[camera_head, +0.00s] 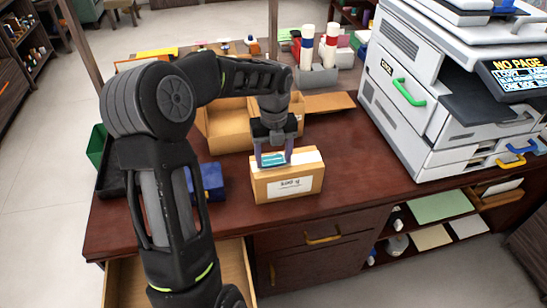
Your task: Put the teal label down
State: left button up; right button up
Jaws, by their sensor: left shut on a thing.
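The teal label (273,160) is between the fingers of my left gripper (274,163). My left gripper is shut on it and points down over the cardboard box. The label is over or against the top of a closed cardboard box (262,190); I cannot tell whether it touches. The box has a white printed label (291,187) on its front face. My right gripper is not in view.
An open cardboard box (222,128) stands behind. A large grey copier (402,100) fills the right side. A blue item (208,180) lies to the left of the closed box. Bare desk (352,185) lies between box and copier. An open drawer (238,262) sits below the front edge.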

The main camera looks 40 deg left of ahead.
pick_arm(q)
jog(key=shift+f, duration=0.45)
jog(key=shift+f, duration=0.15)
